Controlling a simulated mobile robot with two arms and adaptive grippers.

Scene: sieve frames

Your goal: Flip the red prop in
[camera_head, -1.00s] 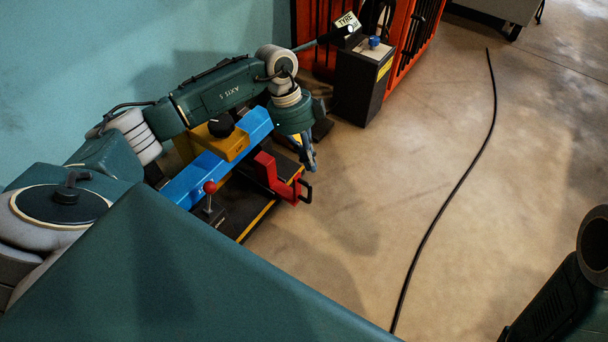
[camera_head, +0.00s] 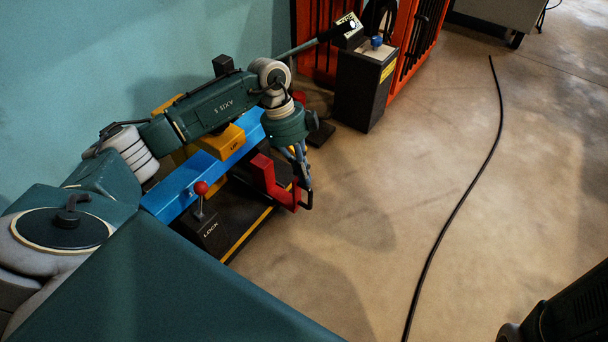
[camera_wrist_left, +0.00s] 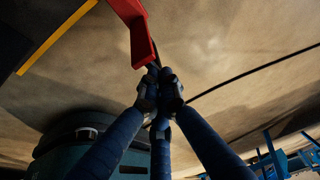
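The red prop (camera_head: 267,177) is an L-shaped red piece with a black loop handle at its outer end. It sits at the right end of the dark base (camera_head: 243,216), its tall part upright beside the blue beam. My left gripper (camera_head: 303,178) reaches down to the handle. In the left wrist view the red prop (camera_wrist_left: 138,38) comes down from the top, its end against the fingertips. There the fingers of my left gripper (camera_wrist_left: 160,88) are drawn together, apparently around the handle, which they mostly hide. My right gripper is out of view.
The blue beam (camera_head: 176,195) carries a yellow block marked UP (camera_head: 222,142). A red-knobbed lever (camera_head: 201,190) stands by the word LOCK. A dark box (camera_head: 364,90) and an orange rack (camera_head: 412,45) stand behind. A black cable (camera_head: 462,195) crosses the open floor.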

